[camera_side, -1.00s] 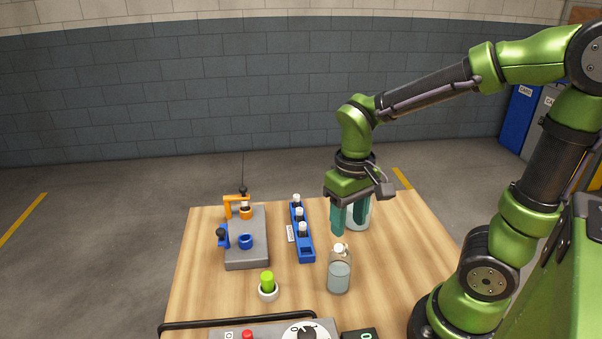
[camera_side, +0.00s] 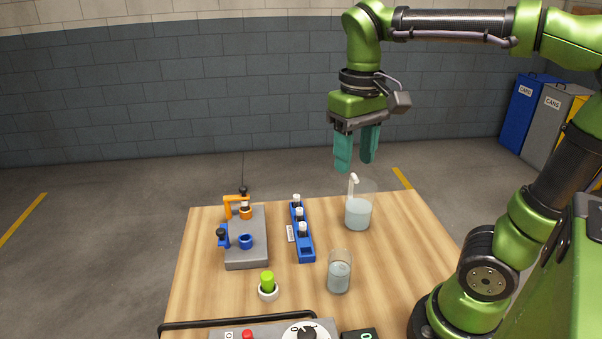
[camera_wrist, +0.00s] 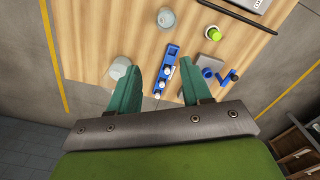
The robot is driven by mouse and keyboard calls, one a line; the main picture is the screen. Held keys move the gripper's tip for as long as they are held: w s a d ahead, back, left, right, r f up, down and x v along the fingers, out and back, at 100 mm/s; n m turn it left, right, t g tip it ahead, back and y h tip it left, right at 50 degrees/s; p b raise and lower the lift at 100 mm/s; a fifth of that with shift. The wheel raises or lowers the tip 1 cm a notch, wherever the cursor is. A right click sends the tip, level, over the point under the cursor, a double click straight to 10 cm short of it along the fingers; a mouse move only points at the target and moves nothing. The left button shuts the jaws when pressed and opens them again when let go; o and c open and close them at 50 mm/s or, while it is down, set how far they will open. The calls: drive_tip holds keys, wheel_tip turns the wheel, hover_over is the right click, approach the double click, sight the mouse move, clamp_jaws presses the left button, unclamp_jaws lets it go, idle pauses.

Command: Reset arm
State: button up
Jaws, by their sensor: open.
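My gripper (camera_side: 355,160) is open and empty, fingers pointing down, high above the table near the far beaker. It also shows in the wrist view (camera_wrist: 161,67), its two green fingers spread apart. The far beaker (camera_side: 358,216) holds clear liquid, and a thin white piece (camera_side: 353,184) sticks up at its rim. The near beaker (camera_side: 339,274) also holds liquid. The blue rack (camera_side: 308,254) holds several white-capped vials. Nothing is seen between the fingers.
A grey fixture (camera_side: 247,262) with orange and blue clamps stands left of the rack. A green-topped item (camera_side: 267,279) sits in a white cup. A control panel (camera_side: 273,331) lies at the table's front edge. The air around my gripper is clear.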

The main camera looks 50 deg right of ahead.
drive_tip(key=shift+r, duration=1.5)
drive_tip(key=s+a+f+t+y, duration=0.1)
drive_tip(key=a+f+t+y, duration=0.1)
drive_tip(key=f+t, duration=0.5)
drive_tip(key=shift+a+f, duration=0.4)
drive_tip(key=shift+a, duration=0.45)
